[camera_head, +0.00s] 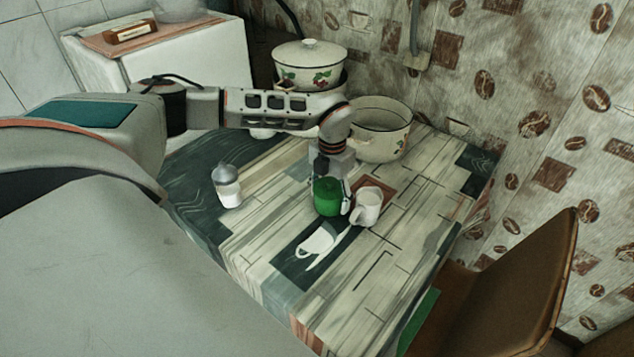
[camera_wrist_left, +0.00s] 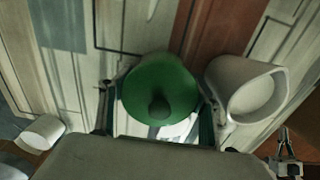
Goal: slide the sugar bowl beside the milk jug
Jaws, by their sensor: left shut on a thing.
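The green sugar bowl (camera_head: 327,197) stands on the table, and its round lid with a dark knob (camera_wrist_left: 160,88) shows from above in the wrist view. My left gripper (camera_head: 332,185) reaches down over it. In the wrist view its fingers (camera_wrist_left: 157,108) lie on either side of the bowl, shut on it. The white milk jug (camera_head: 367,208) stands just right of the bowl; it also shows in the wrist view (camera_wrist_left: 245,90). The two are very close; I cannot tell whether they touch.
A glass shaker with a metal top (camera_head: 228,188) stands left on the patterned table (camera_head: 370,283). A large open enamel pot (camera_head: 378,131) stands behind the bowl, and a lidded pot (camera_head: 309,68) farther back. A brown chair (camera_head: 520,300) is at the right. The table's front is clear.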

